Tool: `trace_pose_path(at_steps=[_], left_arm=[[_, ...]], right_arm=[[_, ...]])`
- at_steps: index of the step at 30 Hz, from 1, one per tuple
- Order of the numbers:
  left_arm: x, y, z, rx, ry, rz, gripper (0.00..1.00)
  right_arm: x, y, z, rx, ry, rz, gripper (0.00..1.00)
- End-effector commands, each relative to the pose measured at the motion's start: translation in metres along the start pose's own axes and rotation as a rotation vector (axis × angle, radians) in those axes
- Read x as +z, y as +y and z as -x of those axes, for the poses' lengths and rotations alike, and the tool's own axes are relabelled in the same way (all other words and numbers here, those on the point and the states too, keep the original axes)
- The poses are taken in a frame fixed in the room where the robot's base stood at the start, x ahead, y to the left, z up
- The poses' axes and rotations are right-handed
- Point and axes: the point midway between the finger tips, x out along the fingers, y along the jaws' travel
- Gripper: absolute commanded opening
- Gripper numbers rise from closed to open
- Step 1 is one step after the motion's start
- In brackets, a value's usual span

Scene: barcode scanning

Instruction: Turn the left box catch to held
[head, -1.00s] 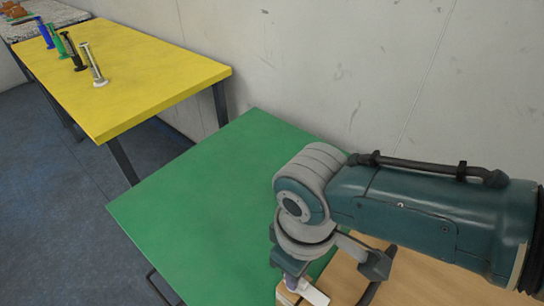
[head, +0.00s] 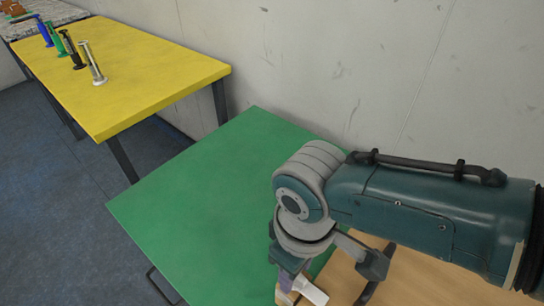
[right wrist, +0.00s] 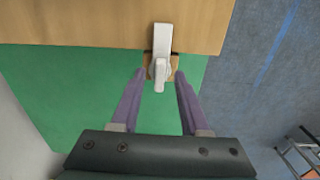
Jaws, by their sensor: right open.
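A pale grey-white lever catch (right wrist: 162,40) sits at the edge of a light wooden surface (right wrist: 75,22) in the right wrist view. Its long arm lies over the wood, and its rounded end reaches past the edge over green. My right gripper (right wrist: 159,76) is open, with one purple finger on each side of the rounded end and small gaps visible. In the head view my right gripper (head: 287,283) is at the bottom, beside a white part (head: 311,291) that looks like the catch. My arm hides much of the wooden surface. My left gripper is out of view.
A green table (head: 190,205) lies mostly bare left of my arm. A yellow table (head: 150,70) beyond it carries several upright coloured items (head: 92,65) at its far left. A pale wall (head: 330,65) stands behind, and blue floor (head: 55,210) shows at left.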

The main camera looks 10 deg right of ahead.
Motion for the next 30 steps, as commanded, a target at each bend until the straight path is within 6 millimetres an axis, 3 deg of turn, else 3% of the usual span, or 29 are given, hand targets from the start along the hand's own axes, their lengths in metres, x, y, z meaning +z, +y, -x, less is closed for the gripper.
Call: trace_pose_path(at_steps=[7, 15, 21, 30], left_arm=[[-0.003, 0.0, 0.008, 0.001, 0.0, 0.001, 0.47], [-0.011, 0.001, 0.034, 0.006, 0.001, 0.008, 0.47], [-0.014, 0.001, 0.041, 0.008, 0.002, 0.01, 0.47], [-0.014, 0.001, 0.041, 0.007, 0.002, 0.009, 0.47]], right_arm=[[0.0, 0.0, 0.013, 0.0, 0.002, 0.0, 0.45], [0.0, 0.001, 0.067, 0.0, 0.003, 0.0, 0.45], [0.0, 0.0, 0.093, 0.0, 0.001, 0.0, 0.45], [0.0, 0.0, 0.099, 0.0, 0.0, 0.0, 0.45]])
